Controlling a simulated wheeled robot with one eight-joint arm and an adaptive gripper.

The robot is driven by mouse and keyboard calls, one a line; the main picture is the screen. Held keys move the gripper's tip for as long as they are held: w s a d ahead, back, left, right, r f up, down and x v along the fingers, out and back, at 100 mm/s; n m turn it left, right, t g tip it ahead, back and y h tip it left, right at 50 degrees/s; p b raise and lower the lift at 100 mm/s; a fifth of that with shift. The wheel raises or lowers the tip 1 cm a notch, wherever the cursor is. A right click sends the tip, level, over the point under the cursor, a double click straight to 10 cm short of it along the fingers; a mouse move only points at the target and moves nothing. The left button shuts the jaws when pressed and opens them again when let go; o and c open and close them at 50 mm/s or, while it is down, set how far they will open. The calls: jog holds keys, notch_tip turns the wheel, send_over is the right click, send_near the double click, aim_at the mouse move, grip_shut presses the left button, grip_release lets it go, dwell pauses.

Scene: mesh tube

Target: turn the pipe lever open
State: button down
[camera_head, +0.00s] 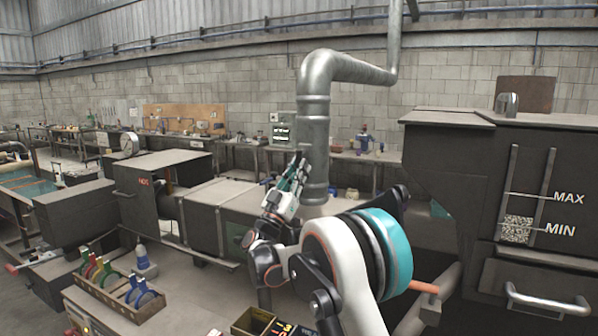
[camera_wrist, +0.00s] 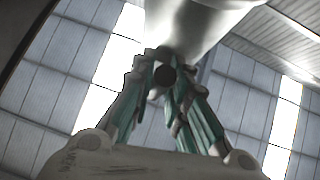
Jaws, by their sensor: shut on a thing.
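The grey metal pipe (camera_head: 314,125) stands upright in the middle of the head view and bends right at its top. My gripper (camera_head: 298,166) is raised against the pipe's left side. In the wrist view my gripper (camera_wrist: 165,62) has its two green-sided fingers drawn together around a dark round end, which looks like the end of the pipe lever (camera_wrist: 165,75). The pale pipe (camera_wrist: 200,28) is right behind the fingertips there. In the head view the lever is mostly hidden by my fingers, and I cannot tell its angle.
A dark machine (camera_head: 455,150) with MAX and MIN marks stands at right. An orange rod (camera_head: 425,287) sticks out near my arm. Dark machine housings (camera_head: 150,165) fill the left. A tool rack (camera_head: 115,295) with coloured handles is at lower left.

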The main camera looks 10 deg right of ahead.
jog(key=c, duration=1.5)
grip_release()
jog(key=shift+c, duration=0.2)
jog(key=shift+f, duration=0.1)
jog(key=v, duration=1.2)
